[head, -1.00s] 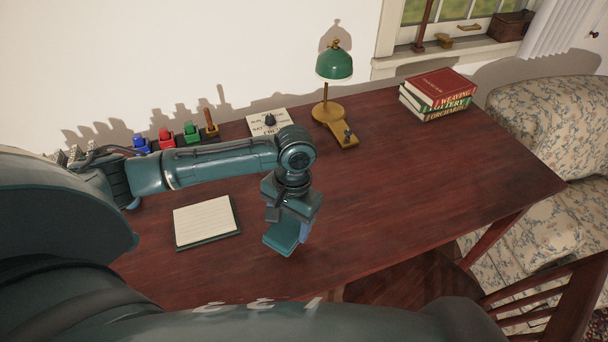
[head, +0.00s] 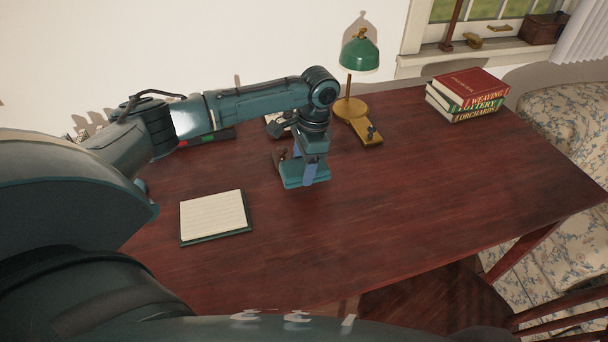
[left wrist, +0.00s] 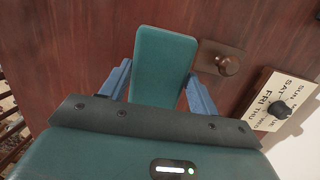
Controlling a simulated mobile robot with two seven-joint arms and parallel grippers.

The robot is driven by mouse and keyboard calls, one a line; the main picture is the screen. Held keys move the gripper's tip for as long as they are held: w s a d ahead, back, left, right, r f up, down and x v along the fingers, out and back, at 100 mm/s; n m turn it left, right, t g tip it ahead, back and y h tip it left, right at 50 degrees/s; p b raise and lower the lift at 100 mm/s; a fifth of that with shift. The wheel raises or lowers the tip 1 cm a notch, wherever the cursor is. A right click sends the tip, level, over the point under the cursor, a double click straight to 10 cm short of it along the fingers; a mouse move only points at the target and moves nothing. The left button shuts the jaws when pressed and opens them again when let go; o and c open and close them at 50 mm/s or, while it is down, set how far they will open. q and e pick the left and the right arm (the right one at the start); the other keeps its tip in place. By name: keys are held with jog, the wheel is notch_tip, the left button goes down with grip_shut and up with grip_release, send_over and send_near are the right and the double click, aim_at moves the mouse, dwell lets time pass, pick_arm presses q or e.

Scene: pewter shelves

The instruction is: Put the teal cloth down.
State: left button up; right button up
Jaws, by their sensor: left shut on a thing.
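The teal cloth (head: 293,178) is a flat, stiff-looking rectangle, held low over the dark red desk (head: 400,200); I cannot tell whether it touches the wood. My left gripper (head: 309,172) is shut on it, pointing down. In the left wrist view the cloth (left wrist: 164,65) lies between the two blue fingers (left wrist: 160,88) and reaches out past them. My right gripper is not in view.
A brown knobbed block (left wrist: 225,62) sits close beside the cloth, with a day calendar (left wrist: 280,100) beyond. A green lamp (head: 359,55) and stacked books (head: 467,95) stand behind. A notepad (head: 214,215) lies left. The desk's middle and right are clear.

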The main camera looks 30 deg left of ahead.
pick_arm(q)
jog(key=shift+f, duration=1.9)
jog(key=shift+f, duration=0.1)
jog(key=o, duration=0.7)
